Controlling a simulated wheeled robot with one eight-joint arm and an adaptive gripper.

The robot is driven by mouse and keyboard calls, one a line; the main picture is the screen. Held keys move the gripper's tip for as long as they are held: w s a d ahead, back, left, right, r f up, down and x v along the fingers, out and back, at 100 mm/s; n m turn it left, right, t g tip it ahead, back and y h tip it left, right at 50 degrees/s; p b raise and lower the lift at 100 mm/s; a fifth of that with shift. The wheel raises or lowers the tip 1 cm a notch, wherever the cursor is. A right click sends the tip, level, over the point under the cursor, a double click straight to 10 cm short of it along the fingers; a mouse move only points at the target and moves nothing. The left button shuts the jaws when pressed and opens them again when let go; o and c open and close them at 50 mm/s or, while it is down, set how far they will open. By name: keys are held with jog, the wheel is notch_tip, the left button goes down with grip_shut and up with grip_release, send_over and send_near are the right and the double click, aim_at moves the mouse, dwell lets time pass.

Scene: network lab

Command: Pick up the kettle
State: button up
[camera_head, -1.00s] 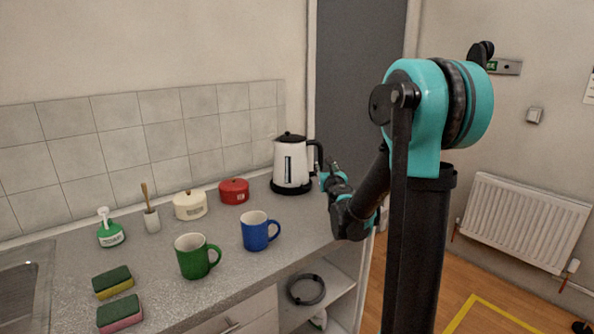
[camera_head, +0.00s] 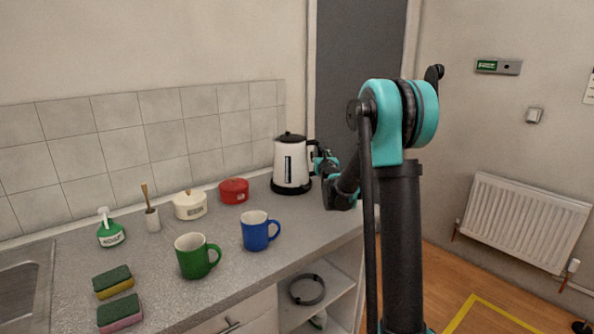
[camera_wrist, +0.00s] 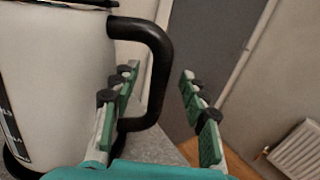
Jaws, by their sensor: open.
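The kettle (camera_head: 291,165) is white with a black lid, black base and black handle. It stands upright at the right end of the counter. In the wrist view the kettle body (camera_wrist: 62,85) fills the left side, and its handle (camera_wrist: 158,72) loops out to the right. My gripper (camera_wrist: 158,75) is open, with one finger on the body side of the handle and the other to its right. The handle appears between the fingers; I cannot tell whether either touches it. In the head view my gripper (camera_head: 322,160) is at the kettle's handle side.
A red pot (camera_head: 234,191), a cream pot (camera_head: 189,205), a blue mug (camera_head: 255,232) and a green mug (camera_head: 193,257) stand on the counter (camera_head: 215,285) left of the kettle. The tiled wall (camera_head: 170,135) is behind. A radiator (camera_head: 525,220) is at the right.

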jog(key=w, duration=0.2)
jog(key=shift+w, duration=0.3)
grip_shut()
